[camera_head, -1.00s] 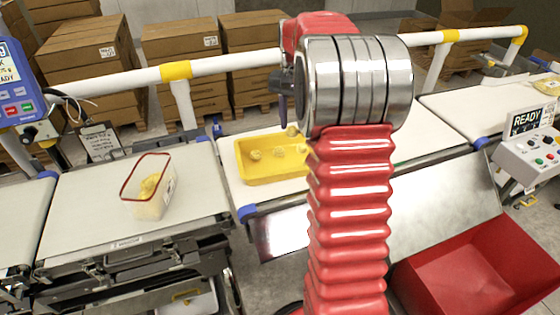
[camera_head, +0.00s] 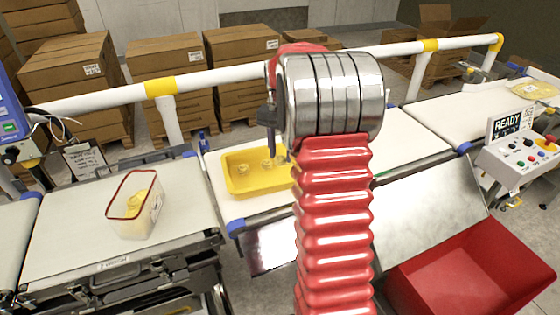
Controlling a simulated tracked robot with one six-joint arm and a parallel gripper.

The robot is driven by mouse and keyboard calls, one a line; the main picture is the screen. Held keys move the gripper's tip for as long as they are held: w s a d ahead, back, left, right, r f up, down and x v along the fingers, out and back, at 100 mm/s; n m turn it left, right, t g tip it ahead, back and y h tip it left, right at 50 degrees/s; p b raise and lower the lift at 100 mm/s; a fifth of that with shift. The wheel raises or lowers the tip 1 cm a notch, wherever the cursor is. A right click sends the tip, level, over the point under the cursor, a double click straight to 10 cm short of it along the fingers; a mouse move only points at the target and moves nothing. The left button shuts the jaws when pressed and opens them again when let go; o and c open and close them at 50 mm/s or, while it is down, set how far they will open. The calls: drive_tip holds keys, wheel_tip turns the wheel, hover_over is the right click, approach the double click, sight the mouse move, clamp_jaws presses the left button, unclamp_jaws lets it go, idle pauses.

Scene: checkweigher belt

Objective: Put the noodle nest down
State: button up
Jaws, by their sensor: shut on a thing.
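A yellow tray (camera_head: 232,187) sits on the middle belt. My gripper (camera_head: 272,148) points down over the back right part of the tray, with one dark finger showing. It is shut on a noodle nest (camera_head: 281,158), a small pale shape by the fingertip, low over the tray. My arm hides part of the nest and the tray's right side; I cannot tell whether the nest touches the tray floor.
A clear red-rimmed tub (camera_head: 130,226) with yellow food stands on the left belt. A red bin (camera_head: 470,270) and a metal chute (camera_head: 430,215) are at the right. A white rail (camera_head: 225,78) runs behind the belts. A control box (camera_head: 520,155) stands far right.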

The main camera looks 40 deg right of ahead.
sight(281, 156)
drive_tip(key=shift+f, duration=1.9)
drive_tip(key=shift+f, duration=0.6)
drive_tip(key=o, duration=1)
drive_tip(key=shift+r, duration=0.15)
wheel_tip(281, 156, up, 13)
drive_tip(key=shift+s+a, duration=0.1)
drive_tip(key=shift+a, duration=0.05)
